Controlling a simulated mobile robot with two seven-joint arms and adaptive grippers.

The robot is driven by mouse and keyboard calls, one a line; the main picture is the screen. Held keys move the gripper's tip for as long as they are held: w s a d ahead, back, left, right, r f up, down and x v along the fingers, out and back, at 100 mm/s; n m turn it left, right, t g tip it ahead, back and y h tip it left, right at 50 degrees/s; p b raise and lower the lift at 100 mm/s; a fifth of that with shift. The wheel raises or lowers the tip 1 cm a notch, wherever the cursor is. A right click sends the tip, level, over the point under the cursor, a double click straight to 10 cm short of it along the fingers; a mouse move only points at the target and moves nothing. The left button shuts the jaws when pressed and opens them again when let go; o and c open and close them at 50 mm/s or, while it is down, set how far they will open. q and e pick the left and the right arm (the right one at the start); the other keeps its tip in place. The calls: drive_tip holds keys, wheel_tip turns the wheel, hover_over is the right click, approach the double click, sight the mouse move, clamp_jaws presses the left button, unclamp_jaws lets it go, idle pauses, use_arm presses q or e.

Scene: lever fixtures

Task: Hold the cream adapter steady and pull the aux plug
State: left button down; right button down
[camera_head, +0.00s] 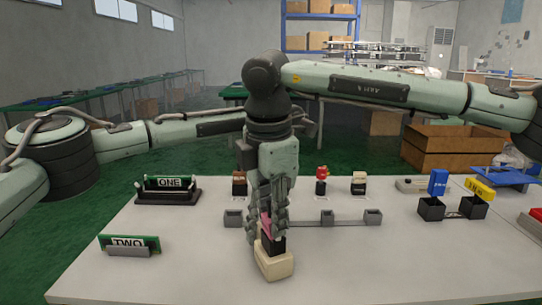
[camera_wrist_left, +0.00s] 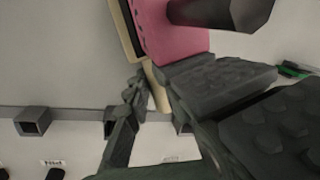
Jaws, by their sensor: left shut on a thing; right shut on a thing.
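The cream adapter (camera_head: 274,264) stands on the table near its front middle, with a dark part on top. The pink aux plug (camera_head: 265,223) shows just above it, mostly hidden by fingers. In the left wrist view, pink (camera_wrist_left: 175,32) and a cream edge (camera_wrist_left: 156,86) show close up. My left gripper (camera_wrist_left: 155,92) is shut at the cream edge. My right gripper (camera_head: 268,210) points down, shut around the pink plug. The two grippers overlap in the head view, so the exact contacts are partly hidden. I cannot tell how deep the plug sits.
The ONE holder (camera_head: 170,190) and TWO holder (camera_head: 129,247) stand at left. A rail with grey sockets (camera_head: 327,216) runs behind the adapter. The table's front right is clear.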

use_arm(q)
drive_tip(key=shift+s+d+f, duration=0.1)
use_arm(e)
drive_tip(key=shift+w+r, duration=0.2)
drive_tip(key=shift+r, duration=0.65)
idle(0.5)
